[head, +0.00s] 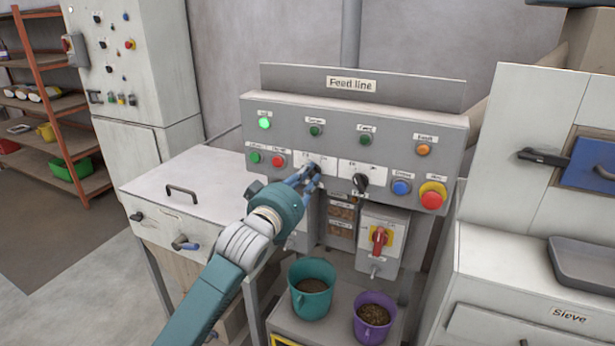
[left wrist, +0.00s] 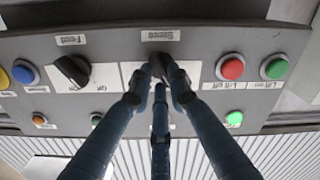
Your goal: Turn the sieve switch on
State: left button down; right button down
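The sieve switch (left wrist: 163,62) is a dark rotary knob under the "Sieve" label in the left wrist view, which shows the panel upside down. The fingers of my left gripper (head: 313,170) converge on it at the front of the "Feed line" panel (head: 457,133). In the left wrist view my left gripper (left wrist: 160,78) has its fingertips on both sides of the knob, closed in on it. The fingers largely cover the knob, so its pointer direction cannot be read. My right gripper is not in view.
A similar black feed knob (head: 361,182) sits just right of the fingers. A red button (head: 278,160), blue button (head: 401,187) and red emergency stop (head: 432,196) are close by. A green lamp (head: 264,123) is lit. Teal (head: 310,305) and purple (head: 374,332) buckets stand below.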

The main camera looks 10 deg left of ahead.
pick_arm(q)
jog(key=shift+m, duration=0.3)
jog(key=shift+m+p, duration=0.55)
jog(key=shift+m, duration=0.15)
jog(key=m+p, duration=0.1)
jog(key=m, duration=0.2)
jog(key=shift+d, duration=0.15)
jog(key=m+p, duration=0.1)
jog(key=m, duration=0.2)
jog(key=shift+m+p, duration=0.3)
jog(key=shift+m, duration=0.1)
jog(key=shift+d+f+m+p, duration=0.15)
jog(key=shift+m+p, duration=0.25)
jog(key=shift+m, duration=1.1)
jog(key=shift+f, duration=0.1)
jog(key=c, duration=1.6)
grip_release()
jog(key=shift+c, duration=0.2)
jog(key=shift+s, duration=0.1)
